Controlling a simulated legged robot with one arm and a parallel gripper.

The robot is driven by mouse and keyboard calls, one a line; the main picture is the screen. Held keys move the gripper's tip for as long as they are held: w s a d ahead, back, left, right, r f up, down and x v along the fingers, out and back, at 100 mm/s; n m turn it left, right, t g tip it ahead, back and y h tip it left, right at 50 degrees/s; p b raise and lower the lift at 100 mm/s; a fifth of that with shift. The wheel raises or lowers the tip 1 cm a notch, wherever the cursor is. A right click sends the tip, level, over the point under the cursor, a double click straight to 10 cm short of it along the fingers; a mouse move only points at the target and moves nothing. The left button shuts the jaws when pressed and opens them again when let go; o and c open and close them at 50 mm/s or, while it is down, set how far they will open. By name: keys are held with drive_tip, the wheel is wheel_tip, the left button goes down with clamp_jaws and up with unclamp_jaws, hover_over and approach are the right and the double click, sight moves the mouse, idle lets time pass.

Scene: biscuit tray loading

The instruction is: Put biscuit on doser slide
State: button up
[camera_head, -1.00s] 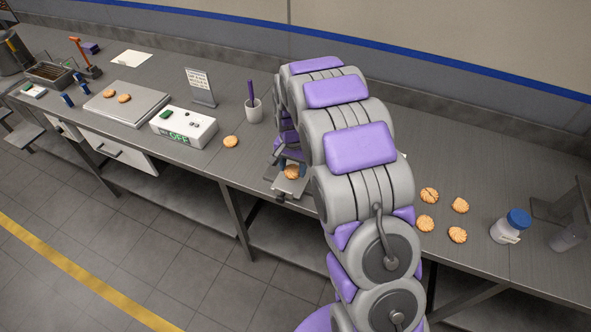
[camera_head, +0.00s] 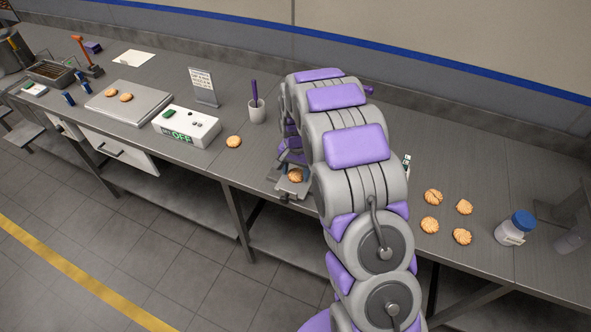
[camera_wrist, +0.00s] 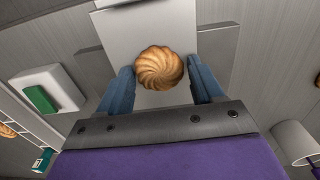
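A round golden biscuit (camera_head: 296,175) with swirled ridges lies on the small grey doser slide (camera_head: 284,188) at the front edge of the bench. In the wrist view the biscuit (camera_wrist: 159,68) rests on the pale plate of the slide (camera_wrist: 125,32). My gripper (camera_head: 289,152) is just above it, partly hidden by my arm in the head view. In the wrist view my gripper (camera_wrist: 161,72) is open, with one blue finger on each side of the biscuit. A gap shows on the right side; contact on the left is hard to judge.
Several biscuits (camera_head: 432,197) lie to the right of my arm, near a blue-capped jar (camera_head: 515,228). To the left are a loose biscuit (camera_head: 233,141), a white OFF box (camera_head: 205,130), a cup (camera_head: 257,114), a sign (camera_head: 203,86) and a metal plate (camera_head: 148,108) with two biscuits.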

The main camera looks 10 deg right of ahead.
sight(299, 173)
drive_tip(key=shift+o, duration=1.4)
drive_tip(key=shift+d, duration=0.65)
drive_tip(key=shift+a+r, duration=0.15)
drive_tip(key=shift+r, duration=0.25)
wheel_tip(299, 173, up, 11)
drive_tip(key=p, duration=0.2)
drive_tip(key=s+r+n, duration=0.2)
drive_tip(key=s+r, duration=0.6)
drive_tip(key=s, duration=0.5)
drive_tip(key=s+r+n+g, duration=0.1)
drive_tip(key=s+r+n, duration=0.2)
drive_tip(key=s, duration=2.6)
drive_tip(key=shift+a+n+g, duration=0.15)
drive_tip(key=shift+n+g, duration=0.25)
drive_tip(key=shift+n, duration=0.7)
